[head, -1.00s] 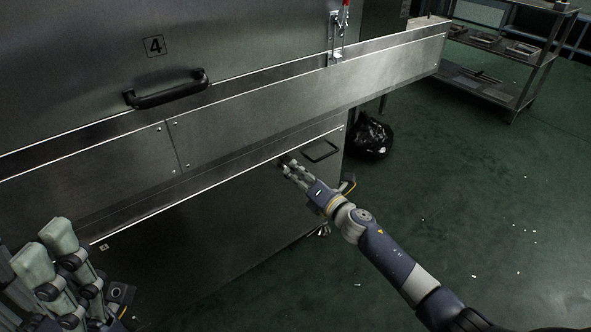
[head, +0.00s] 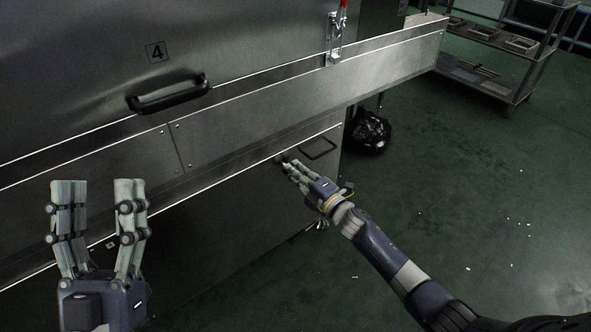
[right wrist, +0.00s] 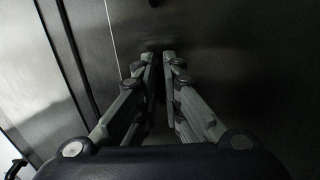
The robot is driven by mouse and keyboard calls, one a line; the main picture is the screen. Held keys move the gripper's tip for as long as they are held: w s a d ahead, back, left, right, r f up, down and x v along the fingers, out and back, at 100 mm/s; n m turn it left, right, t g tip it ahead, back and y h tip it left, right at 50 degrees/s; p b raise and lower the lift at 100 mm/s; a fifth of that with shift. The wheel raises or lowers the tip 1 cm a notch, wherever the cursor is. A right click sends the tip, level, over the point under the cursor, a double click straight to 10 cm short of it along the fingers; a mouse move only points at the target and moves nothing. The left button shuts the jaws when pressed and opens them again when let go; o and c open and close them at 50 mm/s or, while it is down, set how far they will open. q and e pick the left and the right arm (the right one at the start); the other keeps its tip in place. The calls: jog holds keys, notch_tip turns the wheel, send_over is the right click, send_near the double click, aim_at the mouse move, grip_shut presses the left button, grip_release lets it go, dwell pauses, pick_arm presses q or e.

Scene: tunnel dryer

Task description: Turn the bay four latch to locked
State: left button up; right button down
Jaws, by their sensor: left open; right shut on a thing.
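A small dark latch knob (head: 280,158) sits on the lower panel beneath the bay marked 4 (head: 155,52). My right gripper (head: 290,165) is at that panel with its fingers closed on the knob. In the right wrist view the fingers (right wrist: 157,58) converge on a dark part against the panel, and they hide most of it. Which way the latch is turned cannot be made out. My left gripper (head: 99,186) is open and empty at the lower left, with its fingers pointing up, apart from the panels.
A black bar handle (head: 168,97) is on the bay door, and a red-handled toggle clamp (head: 335,40) is to its right. A wire handle (head: 319,149) is beside the knob. A black bag (head: 371,132) and a metal rack (head: 500,80) stand right. The green floor is mostly clear.

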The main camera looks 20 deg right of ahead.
dwell(0.4)
jog(key=c, duration=1.7)
grip_release()
jog(key=v, duration=1.2)
